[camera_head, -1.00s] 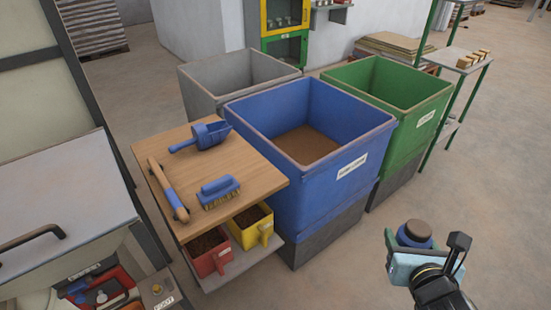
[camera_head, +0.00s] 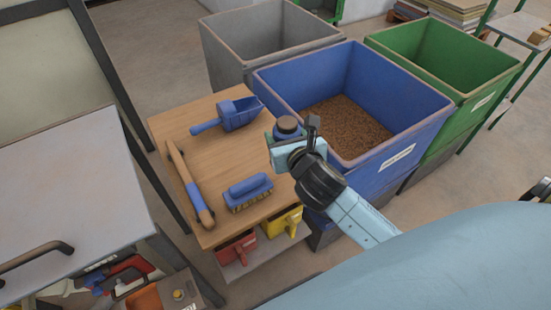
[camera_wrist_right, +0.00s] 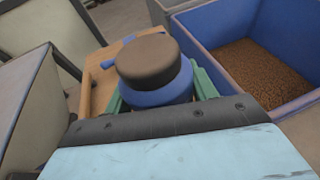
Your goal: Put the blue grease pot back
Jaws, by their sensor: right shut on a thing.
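The blue grease pot (camera_head: 288,126) has a dark brown lid and is held upright in my right gripper (camera_head: 285,138). In the right wrist view the pot (camera_wrist_right: 155,75) sits between the green fingers, which are shut on it. In the head view the gripper and pot are over the right edge of the wooden table (camera_head: 190,137), beside the blue bin. The pot's lower part is hidden by the gripper. My left gripper is not in view.
The table holds a blue scoop (camera_head: 240,112), a blue-backed brush (camera_head: 248,188) and a long-handled tool (camera_head: 188,185). Red (camera_head: 238,250) and yellow (camera_head: 282,222) tubs sit on the shelf below. The blue bin (camera_head: 375,165) holds brown granules. Grey (camera_head: 225,60) and green (camera_head: 465,95) bins stand behind.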

